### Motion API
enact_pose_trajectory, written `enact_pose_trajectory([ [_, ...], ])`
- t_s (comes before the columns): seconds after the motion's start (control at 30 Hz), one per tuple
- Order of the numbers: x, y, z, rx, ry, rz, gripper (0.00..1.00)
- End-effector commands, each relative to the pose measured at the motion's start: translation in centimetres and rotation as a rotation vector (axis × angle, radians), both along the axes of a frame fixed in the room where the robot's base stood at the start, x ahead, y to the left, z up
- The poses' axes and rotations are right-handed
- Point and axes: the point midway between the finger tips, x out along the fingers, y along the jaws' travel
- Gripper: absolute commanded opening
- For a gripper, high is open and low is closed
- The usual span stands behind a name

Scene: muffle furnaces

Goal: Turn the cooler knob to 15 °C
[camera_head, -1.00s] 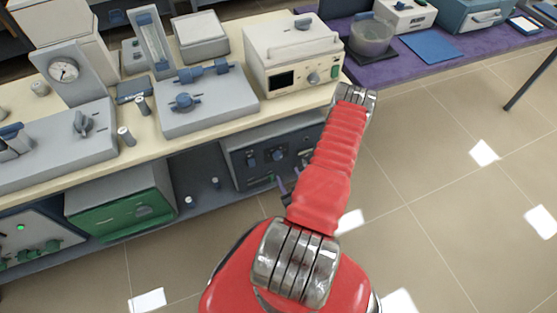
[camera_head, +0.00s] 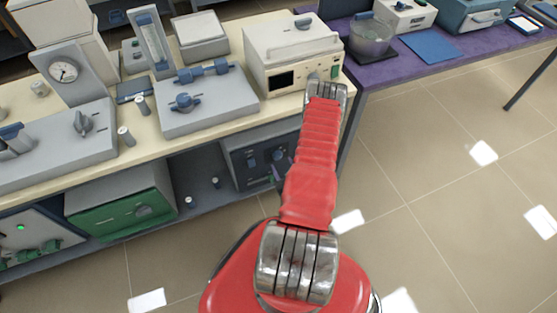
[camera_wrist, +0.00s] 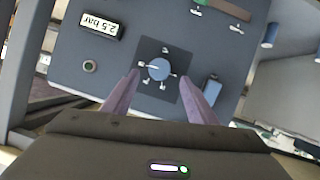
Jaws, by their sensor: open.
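In the wrist view, a round blue-grey knob (camera_wrist: 159,69) sits on a dark square plate, with small white marks around it that are too small to read. It is on a dark grey panel (camera_wrist: 125,35). The same unit appears to be the dark box (camera_head: 235,150) under the bench in the head view, partly behind my arm. My gripper (camera_wrist: 160,77) is open, its two purple fingers pointing at the knob, one tip on each side. I cannot tell whether they touch it. In the head view my arm hides most of the gripper.
The panel also has an upside-down "2.5 bar" display (camera_wrist: 101,27), a round button (camera_wrist: 90,66) and a blue part (camera_wrist: 212,89) close to the right finger. In the head view, a green box (camera_head: 122,200) stands left, and the bench (camera_head: 185,140) overhangs the dark unit.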

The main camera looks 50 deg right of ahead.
Motion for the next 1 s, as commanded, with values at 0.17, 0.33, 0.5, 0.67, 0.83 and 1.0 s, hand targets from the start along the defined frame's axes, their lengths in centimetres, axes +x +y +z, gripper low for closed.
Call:
enact_pose_trajectory([
  [0.17, 2.2, -1.4, -1.1, -0.001, 0.000, 0.001, 0.53],
  [0.33, 3.7, -2.6, -1.8, -0.001, -0.001, 0.002, 0.53],
  [0.5, 4.3, -3.0, -2.1, 0.000, 0.000, 0.001, 0.53],
  [0.67, 4.4, -3.1, -2.2, 0.000, 0.000, 0.001, 0.53],
  [0.83, 4.4, -3.0, -2.2, 0.000, 0.000, 0.001, 0.48],
  [1.0, 4.4, -3.0, -2.1, 0.000, 0.000, 0.001, 0.36],
])
